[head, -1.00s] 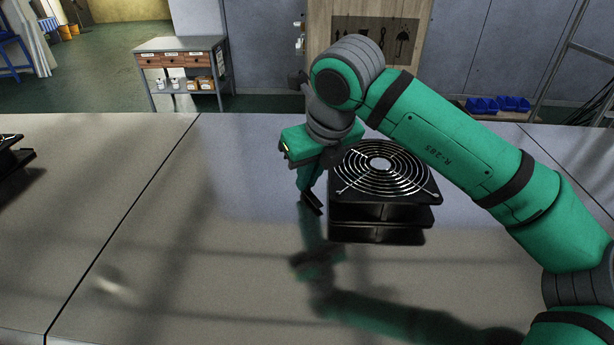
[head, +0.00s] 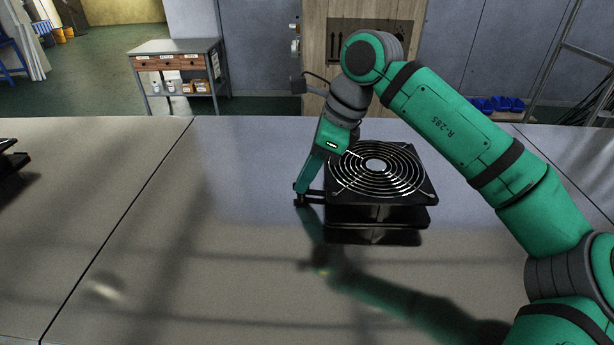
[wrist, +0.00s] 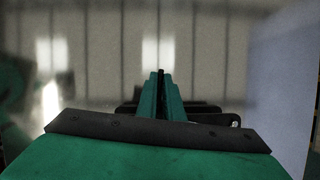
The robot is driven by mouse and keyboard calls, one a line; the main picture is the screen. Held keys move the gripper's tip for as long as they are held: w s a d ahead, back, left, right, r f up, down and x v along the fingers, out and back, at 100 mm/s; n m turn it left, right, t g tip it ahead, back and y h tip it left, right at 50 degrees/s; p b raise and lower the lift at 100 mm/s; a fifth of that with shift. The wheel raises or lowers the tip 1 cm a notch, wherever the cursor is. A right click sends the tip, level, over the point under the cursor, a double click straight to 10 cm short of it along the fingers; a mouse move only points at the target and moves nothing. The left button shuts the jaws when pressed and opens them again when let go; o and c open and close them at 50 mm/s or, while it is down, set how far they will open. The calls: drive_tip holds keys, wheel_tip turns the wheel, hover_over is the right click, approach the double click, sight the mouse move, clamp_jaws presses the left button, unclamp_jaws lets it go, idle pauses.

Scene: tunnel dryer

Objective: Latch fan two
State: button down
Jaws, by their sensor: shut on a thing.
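A square black fan (head: 380,186) with a round silver wire guard stands on the grey top, in the middle of the head view. My gripper (head: 302,198) is low at its left side, tilted with the fingertips down and left. The fingers are shut on a small dark latch lever (head: 316,192) that reaches toward the fan's left edge. In the wrist view my green fingers (wrist: 161,92) are together, with a dark bar (wrist: 232,119) with a hole at one end behind them. The exact grip is too small to make out.
A second dark unit (head: 10,162) is cut off at the left edge. The grey top (head: 190,240) is clear left of the fan and in front of it. A small bench with drawers (head: 178,62) and a wooden crate (head: 368,55) stand beyond.

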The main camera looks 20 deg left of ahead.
drive_tip(key=shift+a+n, duration=0.1)
drive_tip(key=shift+n, duration=0.5)
drive_tip(key=shift+g, duration=0.3)
drive_tip(key=c, duration=1.9)
unclamp_jaws()
drive_tip(key=v, duration=0.9)
drive_tip(key=shift+w+r, duration=0.2)
drive_tip(key=shift+r, duration=0.5)
drive_tip(key=shift+s+r, duration=0.15)
drive_tip(key=shift+r, duration=0.05)
drive_tip(key=shift+d, duration=0.25)
